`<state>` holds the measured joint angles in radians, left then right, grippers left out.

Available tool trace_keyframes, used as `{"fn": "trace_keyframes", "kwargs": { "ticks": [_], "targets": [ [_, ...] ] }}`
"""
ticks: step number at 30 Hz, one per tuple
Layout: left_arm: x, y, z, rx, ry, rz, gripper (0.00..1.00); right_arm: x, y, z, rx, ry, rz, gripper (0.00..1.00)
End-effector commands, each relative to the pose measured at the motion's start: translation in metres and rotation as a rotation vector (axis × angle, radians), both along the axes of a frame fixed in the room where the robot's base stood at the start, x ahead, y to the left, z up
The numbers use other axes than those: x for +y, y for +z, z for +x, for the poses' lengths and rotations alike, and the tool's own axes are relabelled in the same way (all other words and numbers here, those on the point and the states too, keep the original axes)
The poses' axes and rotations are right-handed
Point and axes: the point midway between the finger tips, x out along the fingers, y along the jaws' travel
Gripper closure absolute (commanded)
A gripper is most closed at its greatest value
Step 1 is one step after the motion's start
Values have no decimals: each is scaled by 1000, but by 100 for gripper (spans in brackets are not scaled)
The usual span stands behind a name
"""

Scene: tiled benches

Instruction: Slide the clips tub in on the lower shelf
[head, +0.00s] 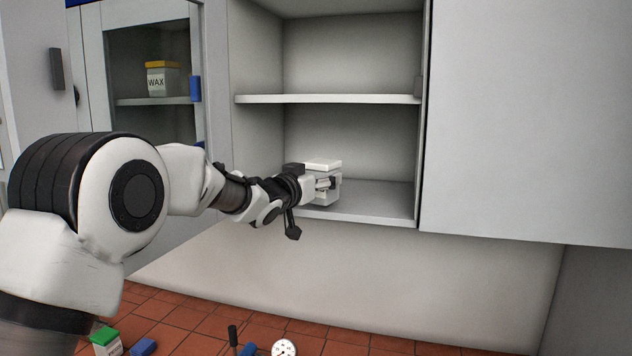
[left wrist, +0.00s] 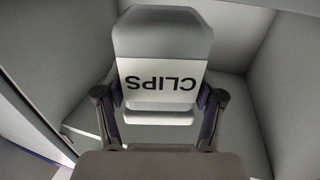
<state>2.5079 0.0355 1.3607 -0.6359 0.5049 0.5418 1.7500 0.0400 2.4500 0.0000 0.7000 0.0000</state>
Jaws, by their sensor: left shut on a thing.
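The clips tub (head: 324,164) is a small pale tub with a white lid, at the front of the lower shelf (head: 375,199) in the open cabinet. My left gripper (head: 322,184) is shut on it, reaching in from the left. In the left wrist view, the clips tub (left wrist: 160,85) shows its "CLIPS" label upside down, between the two fingers of the left gripper (left wrist: 160,120). Whether the tub's underside touches the shelf is hard to tell. My right gripper is not in view.
The upper shelf (head: 325,98) lies above the tub, and the lower shelf is clear to its right. A closed cabinet door (head: 530,120) stands at right. A wax tub (head: 163,80) sits behind glass at left. Below, a green-lidded tub (head: 106,342) and a dial (head: 284,348) are on the tiled bench.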

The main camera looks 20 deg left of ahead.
Motion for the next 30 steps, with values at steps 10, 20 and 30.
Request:
{"fn": "trace_keyframes", "kwargs": {
  "ticks": [10,20,30],
  "targets": [
    [-1,0,34,-1,-1,2,75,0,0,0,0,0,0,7],
    [-1,-6,44,-1,0,0,75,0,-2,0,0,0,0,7],
    [0,-7,44,-1,0,0,75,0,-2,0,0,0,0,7]
  ]
}}
